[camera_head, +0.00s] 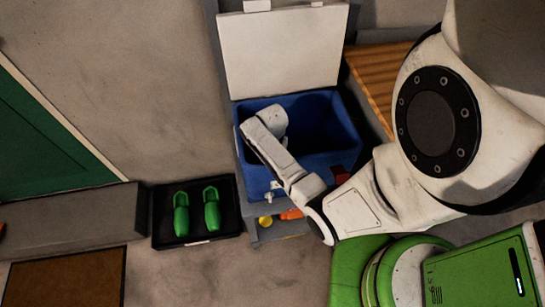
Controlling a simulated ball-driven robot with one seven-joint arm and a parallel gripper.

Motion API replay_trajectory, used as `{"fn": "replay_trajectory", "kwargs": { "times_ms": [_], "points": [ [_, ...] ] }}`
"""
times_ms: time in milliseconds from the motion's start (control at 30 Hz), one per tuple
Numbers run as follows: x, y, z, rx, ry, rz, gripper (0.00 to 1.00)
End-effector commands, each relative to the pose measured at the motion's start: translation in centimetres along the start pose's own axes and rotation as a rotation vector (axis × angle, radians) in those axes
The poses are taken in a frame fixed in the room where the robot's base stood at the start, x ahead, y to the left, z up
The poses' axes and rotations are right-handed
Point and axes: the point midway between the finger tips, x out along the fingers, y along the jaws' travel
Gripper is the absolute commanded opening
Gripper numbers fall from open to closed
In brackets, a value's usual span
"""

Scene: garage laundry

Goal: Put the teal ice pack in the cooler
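The cooler (353,140) is a blue open box with its white lid (282,50) raised at the back. My white arm reaches over its front rim, and its last visible link is over the left part of the cooler. My gripper's fingers are hidden behind that link, so whether they are open or shut does not show. No teal ice pack can be made out. Part of the cooler's inside is dark and part is covered by my arm.
A black tray (157,215) with a pair of green shoes (182,214) is on the floor at left. Yellow (265,221) and orange things lie low in front of the cooler. A wooden surface (378,72) is right of it. A brown mat (68,280) lies at lower left.

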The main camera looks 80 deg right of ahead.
Motion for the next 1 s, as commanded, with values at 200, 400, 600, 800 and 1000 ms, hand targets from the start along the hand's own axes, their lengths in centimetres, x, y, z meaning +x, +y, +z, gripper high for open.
{"fn": "replay_trajectory", "kwargs": {
  "times_ms": [200, 400, 600, 800, 1000],
  "points": [
    [0.3, -0.1, 0.0, -0.001, 0.001, 0.000, 0.34],
    [0.7, -0.1, 0.0, 0.000, 0.001, -0.001, 0.77],
    [0.7, 0.0, 0.0, 0.000, 0.000, 0.000, 0.96],
    [0.7, 0.0, 0.0, 0.000, 0.000, 0.000, 1.00],
    [-0.3, 0.0, 0.0, 0.001, 0.000, -0.001, 1.00]
  ]
}}
